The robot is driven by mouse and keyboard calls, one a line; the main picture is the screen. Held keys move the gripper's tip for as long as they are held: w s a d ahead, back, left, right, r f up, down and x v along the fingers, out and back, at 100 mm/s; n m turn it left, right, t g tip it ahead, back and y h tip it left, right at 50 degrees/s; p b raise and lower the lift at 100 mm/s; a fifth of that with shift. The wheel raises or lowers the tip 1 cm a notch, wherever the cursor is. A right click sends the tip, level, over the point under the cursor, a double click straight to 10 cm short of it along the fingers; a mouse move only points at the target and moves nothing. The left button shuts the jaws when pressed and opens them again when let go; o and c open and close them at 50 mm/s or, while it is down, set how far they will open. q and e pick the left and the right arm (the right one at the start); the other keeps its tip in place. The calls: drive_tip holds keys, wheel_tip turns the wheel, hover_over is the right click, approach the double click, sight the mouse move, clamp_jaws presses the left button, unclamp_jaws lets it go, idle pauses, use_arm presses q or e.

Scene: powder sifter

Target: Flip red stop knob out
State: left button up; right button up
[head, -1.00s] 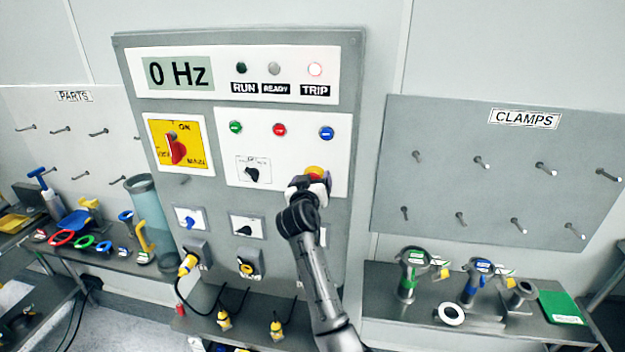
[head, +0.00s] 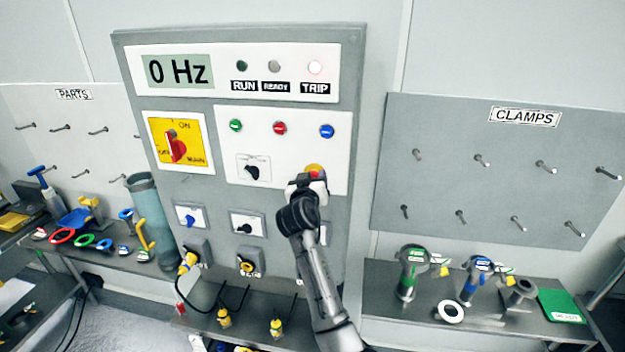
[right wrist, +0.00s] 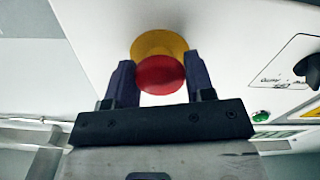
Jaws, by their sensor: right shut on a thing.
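The red stop knob (right wrist: 160,76) sits on its yellow collar (right wrist: 158,43), on the white panel of the control cabinet. In the head view the red stop knob and collar (head: 315,170) are low on the right of that panel, partly covered by my gripper. My right gripper (head: 310,184) is at the knob. In the right wrist view its two dark fingers (right wrist: 160,82) stand on either side of the red knob, shut on it. Whether the knob is pushed in or out cannot be told. My left gripper is not in view.
The cabinet display (head: 178,72) reads 0 Hz and the TRIP lamp (head: 315,68) is lit. Green, red and blue buttons (head: 326,132) and a black selector (head: 252,172) are close by. A clamp board (head: 500,190) hangs to the right; benches with parts stand on both sides.

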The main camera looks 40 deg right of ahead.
drive_tip(key=shift+s+a+r+b, duration=0.2)
drive_tip(key=shift+s+a+b, duration=0.15)
drive_tip(key=shift+a+b, duration=0.15)
drive_tip(key=o, duration=1.1)
drive_tip(key=shift+s+f, duration=0.1)
drive_tip(key=shift+f, duration=0.05)
drive_tip(key=shift+o, duration=0.9)
drive_tip(key=b+v, duration=0.4)
drive_tip(key=v, duration=0.9)
drive_tip(key=shift+s+a, duration=0.25)
drive_tip(key=shift+a, duration=0.05)
